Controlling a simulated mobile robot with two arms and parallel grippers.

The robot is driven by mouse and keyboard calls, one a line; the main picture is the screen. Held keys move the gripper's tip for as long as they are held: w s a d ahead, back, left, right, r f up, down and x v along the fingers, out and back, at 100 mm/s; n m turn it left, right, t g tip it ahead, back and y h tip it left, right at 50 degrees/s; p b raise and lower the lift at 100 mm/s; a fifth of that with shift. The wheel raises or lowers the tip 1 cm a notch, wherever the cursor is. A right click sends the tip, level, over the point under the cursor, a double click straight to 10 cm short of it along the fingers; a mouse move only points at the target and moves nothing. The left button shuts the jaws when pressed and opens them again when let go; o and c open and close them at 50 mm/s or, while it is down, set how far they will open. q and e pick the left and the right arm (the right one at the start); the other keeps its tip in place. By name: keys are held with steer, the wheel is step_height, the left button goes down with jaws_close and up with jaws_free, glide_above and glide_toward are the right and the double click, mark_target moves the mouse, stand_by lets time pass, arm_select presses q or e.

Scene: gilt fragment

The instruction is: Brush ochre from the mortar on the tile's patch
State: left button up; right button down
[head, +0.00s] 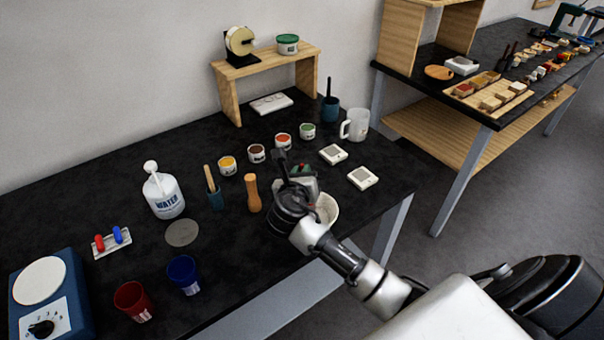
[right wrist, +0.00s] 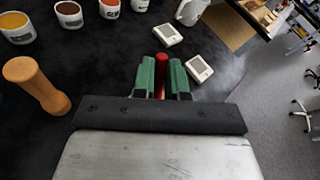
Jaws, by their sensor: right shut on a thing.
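My right gripper (head: 301,171) is over the front right part of the black table. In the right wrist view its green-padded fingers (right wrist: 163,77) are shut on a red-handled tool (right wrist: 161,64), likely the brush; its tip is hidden. A white bowl (head: 331,207), probably the mortar, stands beneath my right wrist, partly covered by it; its contents cannot be seen. Two small white tiles with grey patches, a rear one (head: 332,154) and a front one (head: 362,178), lie beyond the gripper, apart from it. My left gripper is not in view.
A wooden pestle-like piece (head: 253,194) stands left of the gripper. Pots of yellow (head: 227,166), brown (head: 257,153), red (head: 283,142) and green (head: 308,131) stand behind. A white mug (head: 355,125) is behind the tiles. A water bottle (head: 163,192) and cups are left.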

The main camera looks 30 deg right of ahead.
steer(key=shift+f, duration=0.6)
stand_by(0.7)
steer(key=shift+s+f+p, duration=0.1)
steer(key=shift+f+p, duration=0.05)
steer(key=shift+p, duration=0.25)
stand_by(2.2)
step_height(320, 180, up, 7)
steer(key=p, duration=0.9)
stand_by(0.5)
stand_by(0.4)
